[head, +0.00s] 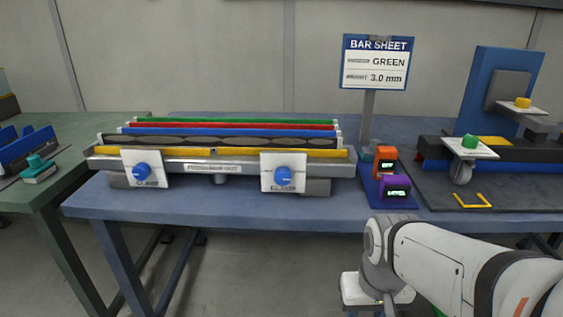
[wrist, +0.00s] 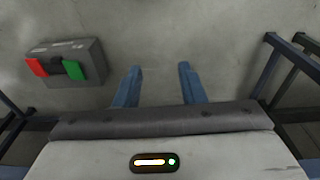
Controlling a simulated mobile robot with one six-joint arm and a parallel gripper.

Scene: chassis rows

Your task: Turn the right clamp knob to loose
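The right clamp knob (head: 283,176) is a round blue knob on a white plate (head: 298,162), at the right front of the long fixture (head: 230,167) on the blue table. The similar left clamp knob (head: 141,171) sits on its own white plate. The small lettering under both knobs is too small to read surely, and I cannot tell which way they are turned. My gripper (wrist: 160,66) shows in the wrist view with its two blue fingers wide apart and nothing between them. It is away from the knob, which is not in the wrist view.
Green, red and blue bars lie along the fixture, with a yellow strip (head: 320,153) in front. A BAR SHEET sign (head: 375,62) stands behind orange (head: 385,158) and purple (head: 396,189) devices. The wrist view shows a grey box (wrist: 68,65) with red and green parts. The table's front edge is clear.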

